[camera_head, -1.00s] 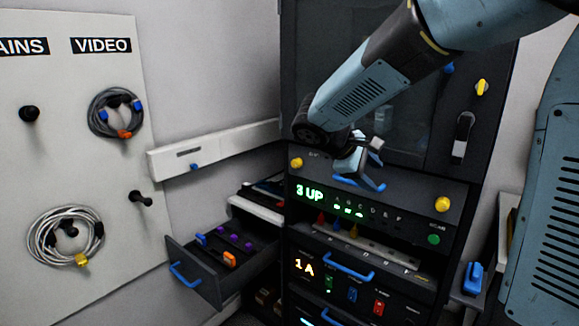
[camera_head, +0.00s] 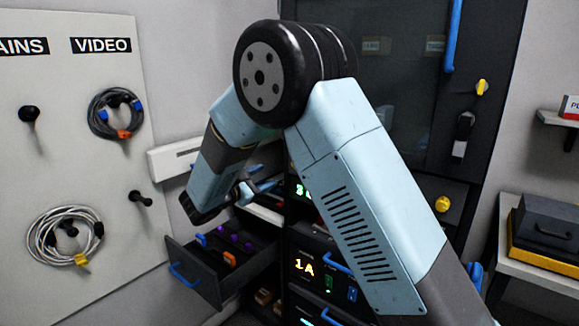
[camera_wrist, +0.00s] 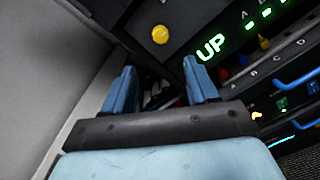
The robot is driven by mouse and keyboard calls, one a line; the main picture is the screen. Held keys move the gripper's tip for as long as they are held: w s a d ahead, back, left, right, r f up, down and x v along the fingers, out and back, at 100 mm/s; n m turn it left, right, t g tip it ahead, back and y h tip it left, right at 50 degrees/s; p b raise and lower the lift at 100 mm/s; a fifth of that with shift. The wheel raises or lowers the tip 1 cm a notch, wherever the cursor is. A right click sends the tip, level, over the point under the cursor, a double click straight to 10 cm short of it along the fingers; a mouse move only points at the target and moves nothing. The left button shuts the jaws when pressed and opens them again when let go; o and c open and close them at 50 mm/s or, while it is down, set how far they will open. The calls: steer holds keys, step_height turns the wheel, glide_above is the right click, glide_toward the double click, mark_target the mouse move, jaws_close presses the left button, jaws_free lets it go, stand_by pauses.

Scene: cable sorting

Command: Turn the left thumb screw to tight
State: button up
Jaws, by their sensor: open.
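The right thumb screw (camera_head: 442,204), also yellow, shows at the panel's right end. My gripper (camera_wrist: 160,80) is open and empty, its two blue fingers apart. In the wrist view the knob appears beyond the fingertips, between their lines, and not touched. In the head view the gripper (camera_head: 258,189) is left of the rack, partly behind my arm.
An open drawer (camera_head: 182,246) with small coloured parts juts out at lower left, below my gripper. A white wall rail (camera_head: 172,160) is close by. Blue handles (camera_wrist: 297,90) project from the rack. Coiled cables (camera_head: 65,235) hang on the left board.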

mark_target(292, 165)
steer(key=x, duration=1.3)
steer(key=shift+w+d, duration=0.25)
steer(key=shift+w, duration=0.05)
steer(key=shift+c, duration=0.3)
